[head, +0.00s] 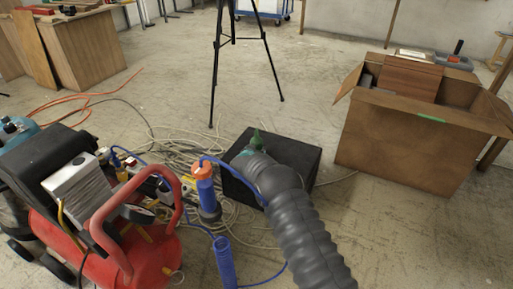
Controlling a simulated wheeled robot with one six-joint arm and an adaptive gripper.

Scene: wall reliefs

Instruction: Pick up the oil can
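A small green pointed piece (257,137), which looks like the top of the oil can, shows just above the far end of my grey ribbed arm. It stands over the black box (297,151) on the floor. The rest of it is hidden behind the arm, so I cannot tell how it rests. My arm reaches from the bottom right up to the box. My gripper is hidden behind the arm's end, and its fingers do not show. I cannot tell whether it touches the green piece.
A red compressor (140,245) with blue hoses stands at the left, close to the box. A large open cardboard box (395,145) is at the right. A black tripod (215,75) stands behind. Tangled cables (165,150) lie on the floor. A wooden bench (90,50) is at the back left.

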